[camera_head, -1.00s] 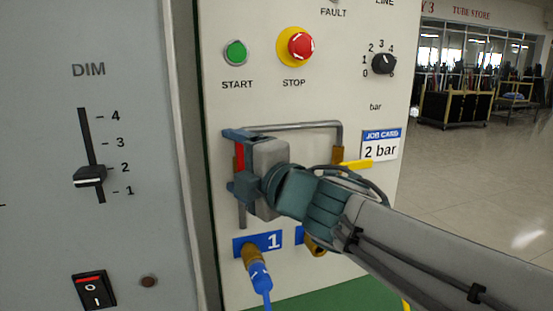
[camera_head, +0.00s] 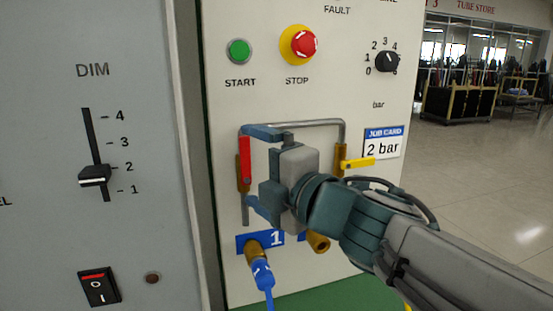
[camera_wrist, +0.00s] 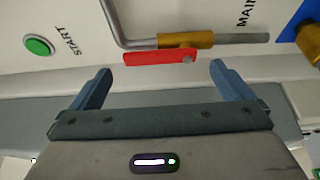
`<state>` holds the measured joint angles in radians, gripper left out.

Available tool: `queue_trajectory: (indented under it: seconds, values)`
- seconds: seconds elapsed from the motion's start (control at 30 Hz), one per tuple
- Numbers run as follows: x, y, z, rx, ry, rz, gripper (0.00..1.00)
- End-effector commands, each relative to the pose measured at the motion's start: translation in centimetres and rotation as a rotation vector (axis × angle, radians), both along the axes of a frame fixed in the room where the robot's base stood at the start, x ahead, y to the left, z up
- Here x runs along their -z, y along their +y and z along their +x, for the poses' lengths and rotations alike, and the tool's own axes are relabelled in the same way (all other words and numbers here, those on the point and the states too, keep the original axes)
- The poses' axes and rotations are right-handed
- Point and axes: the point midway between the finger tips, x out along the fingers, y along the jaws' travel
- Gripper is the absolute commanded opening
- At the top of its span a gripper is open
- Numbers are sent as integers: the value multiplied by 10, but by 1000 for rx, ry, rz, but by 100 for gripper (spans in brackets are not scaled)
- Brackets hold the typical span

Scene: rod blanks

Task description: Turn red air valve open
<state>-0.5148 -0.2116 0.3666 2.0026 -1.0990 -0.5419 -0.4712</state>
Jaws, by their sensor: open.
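The red valve handle (camera_head: 244,160) stands upright on the left leg of the grey pipe, in line with it. In the wrist view the red handle (camera_wrist: 158,58) lies along the pipe beside its brass valve body (camera_wrist: 186,40). My gripper (camera_head: 256,167) is open and empty, just right of and in front of the handle. In the wrist view my gripper (camera_wrist: 160,72) has its two fingers wide apart, near the handle's two ends, with a gap to the panel. My gripper hides part of the pipe in the head view.
A yellow handle (camera_head: 357,163) sits crosswise on the right pipe leg, close to my wrist. Below are a blue "1" label (camera_head: 274,238) and a blue hose plug (camera_head: 262,271). The STOP button (camera_head: 303,44) is above. Open floor lies to the right.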

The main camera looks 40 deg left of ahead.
Motion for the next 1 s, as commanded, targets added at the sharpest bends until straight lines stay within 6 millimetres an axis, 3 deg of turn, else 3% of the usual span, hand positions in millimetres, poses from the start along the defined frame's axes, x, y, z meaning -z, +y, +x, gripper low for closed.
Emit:
queue_trajectory:
  seconds: [0.2,0.43,0.63,1.0]
  values:
    - [-2,-43,-9,3,-2,1,100]
    - [-2,-76,-17,2,-1,1,100]
    - [-1,-87,-19,0,-1,1,100]
    - [-1,-88,-19,0,0,0,100]
